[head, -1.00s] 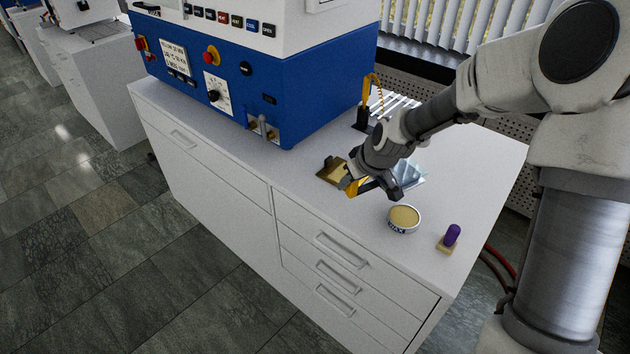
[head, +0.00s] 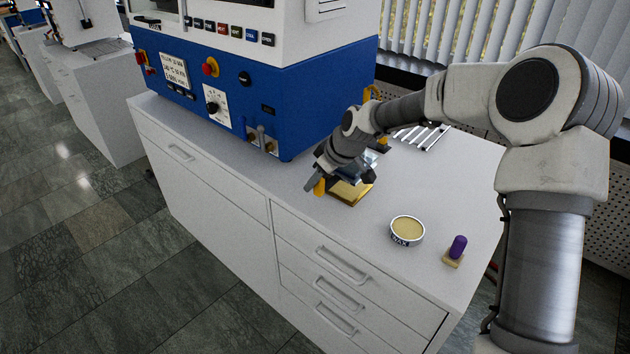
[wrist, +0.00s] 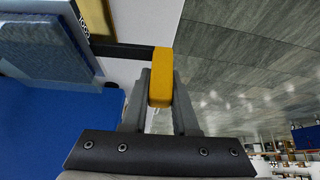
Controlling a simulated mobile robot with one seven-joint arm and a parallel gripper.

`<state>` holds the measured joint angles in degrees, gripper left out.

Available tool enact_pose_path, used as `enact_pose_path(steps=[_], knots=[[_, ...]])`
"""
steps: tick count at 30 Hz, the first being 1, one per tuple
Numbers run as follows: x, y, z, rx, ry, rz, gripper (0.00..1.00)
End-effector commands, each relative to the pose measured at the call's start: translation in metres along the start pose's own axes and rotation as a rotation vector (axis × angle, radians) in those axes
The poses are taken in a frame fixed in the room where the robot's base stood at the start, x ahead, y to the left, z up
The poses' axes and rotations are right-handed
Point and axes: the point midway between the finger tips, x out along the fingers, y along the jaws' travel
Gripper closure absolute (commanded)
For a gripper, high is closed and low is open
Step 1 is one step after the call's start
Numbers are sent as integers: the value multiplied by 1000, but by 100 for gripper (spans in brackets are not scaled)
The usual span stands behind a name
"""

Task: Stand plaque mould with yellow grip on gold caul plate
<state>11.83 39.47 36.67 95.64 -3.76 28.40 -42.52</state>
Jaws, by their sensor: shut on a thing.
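My gripper (head: 318,185) is shut on the yellow grip (wrist: 160,78) of the plaque mould. A dark bar runs from the grip to the mould's grey-blue body (wrist: 42,45) at the upper left of the wrist view. The gold caul plate (head: 352,194) lies on the white cabinet top in the head view, partly hidden by my gripper and the mould. A gold strip (wrist: 92,14) also shows beside the mould in the wrist view. The mould is over or very near the plate; I cannot tell whether they touch.
A blue-and-white press (head: 240,90) stands to the left at the back. A round WAX tin (head: 407,230) and a purple-handled stamp (head: 458,247) are to the right of the plate. A pale slatted rack (head: 422,136) lies behind. The front edge of the cabinet is close by.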

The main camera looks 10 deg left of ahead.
Motion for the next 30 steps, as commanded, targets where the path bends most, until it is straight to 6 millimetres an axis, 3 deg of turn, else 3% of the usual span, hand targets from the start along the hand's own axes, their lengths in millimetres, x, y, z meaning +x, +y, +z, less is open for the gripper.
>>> enact_pose_path(steps=[21,30], knots=[[47,0,26,-2,3,3,100],[52,0,29,-2,3,3,100]])
